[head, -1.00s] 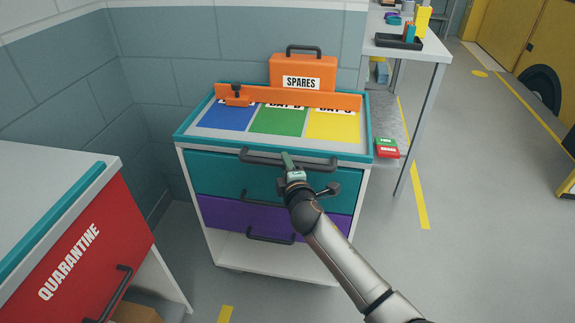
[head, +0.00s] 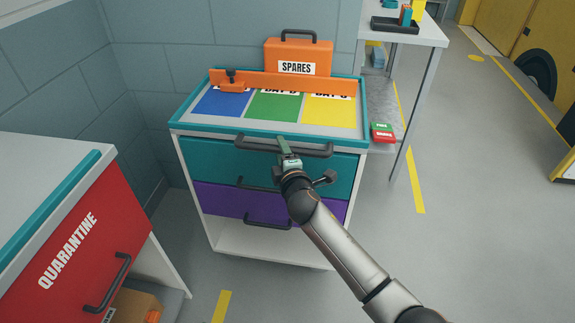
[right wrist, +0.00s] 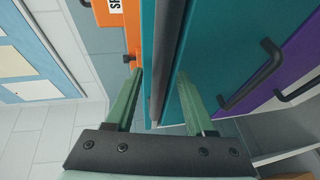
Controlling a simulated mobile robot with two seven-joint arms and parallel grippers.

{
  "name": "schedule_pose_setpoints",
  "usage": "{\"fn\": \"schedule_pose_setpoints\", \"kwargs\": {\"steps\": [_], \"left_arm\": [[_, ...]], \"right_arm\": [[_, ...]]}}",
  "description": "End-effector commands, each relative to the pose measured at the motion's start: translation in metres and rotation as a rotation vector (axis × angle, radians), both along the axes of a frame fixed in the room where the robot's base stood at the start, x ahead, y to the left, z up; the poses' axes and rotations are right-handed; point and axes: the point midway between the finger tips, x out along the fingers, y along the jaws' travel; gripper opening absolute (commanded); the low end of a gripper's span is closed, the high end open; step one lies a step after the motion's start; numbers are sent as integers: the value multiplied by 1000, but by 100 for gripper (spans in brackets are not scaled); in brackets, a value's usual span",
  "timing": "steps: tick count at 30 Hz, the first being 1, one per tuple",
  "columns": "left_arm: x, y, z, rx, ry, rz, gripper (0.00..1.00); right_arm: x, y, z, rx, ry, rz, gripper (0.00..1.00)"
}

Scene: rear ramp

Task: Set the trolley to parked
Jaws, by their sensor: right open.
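The trolley (head: 272,130) is a white cabinet with a teal-rimmed top, a teal drawer (head: 222,160) and a purple drawer (head: 218,200). My right gripper (head: 283,144) is open at this bar. In the right wrist view, the bar (right wrist: 167,65) lies between the green fingers of the gripper (right wrist: 160,85), which are apart; contact cannot be told. The trolley's wheels cannot be made out. My left gripper is out of view.
An orange SPARES case (head: 297,58) and an orange rail (head: 285,82) are at the trolley top's back, behind coloured bays. A red-fronted QUARANTINE cabinet (head: 85,225) stands at left. A white table (head: 428,35) stands behind at right. The floor at right is clear.

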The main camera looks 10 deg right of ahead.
Motion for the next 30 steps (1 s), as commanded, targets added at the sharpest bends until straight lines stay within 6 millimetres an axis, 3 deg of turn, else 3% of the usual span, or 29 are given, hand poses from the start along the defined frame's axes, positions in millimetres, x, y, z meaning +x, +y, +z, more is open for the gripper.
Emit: {"fn": "schedule_pose_setpoints", "kwargs": {"steps": [10, 18, 30], "left_arm": [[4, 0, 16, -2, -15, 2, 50], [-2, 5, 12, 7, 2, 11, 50], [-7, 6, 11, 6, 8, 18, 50]], "right_arm": [[-58, -7, 11, 0, 2, 1, 55], [-97, -11, 19, 0, 1, 2, 55], [-111, -13, 21, 0, 0, 2, 55]]}}
